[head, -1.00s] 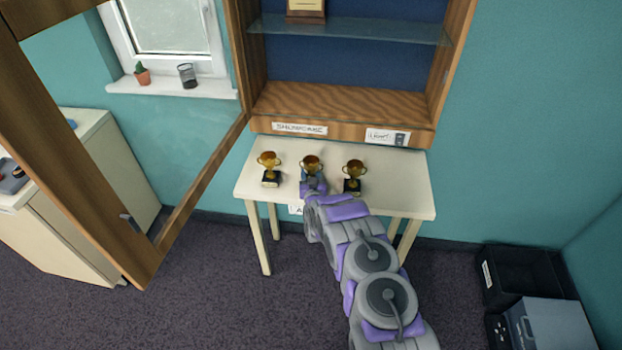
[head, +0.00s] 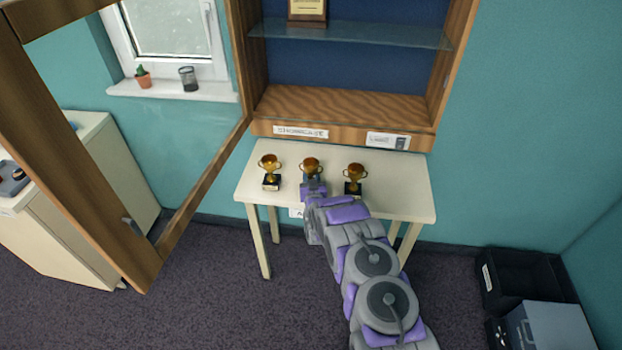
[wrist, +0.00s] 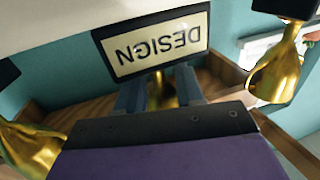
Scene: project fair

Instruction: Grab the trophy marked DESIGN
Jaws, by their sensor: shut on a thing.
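The DESIGN trophy (head: 311,165) is the middle of three gold cups on a white table in the head view. In the wrist view its dark base with the cream DESIGN plate (wrist: 155,45) appears upside down. My gripper (wrist: 160,92) is shut on this trophy, its fingers on either side of the gold part by the base. In the head view my gripper (head: 313,184) is at the front of the trophy and hides its lower part. The trophy looks upright; I cannot tell whether its base touches the table.
Similar trophies stand close on the left (head: 270,170) and right (head: 354,177) on the white table (head: 405,190). A wooden showcase (head: 345,130) is above the table's back, its door frame (head: 75,150) open at left. Black bins (head: 520,275) stand at lower right.

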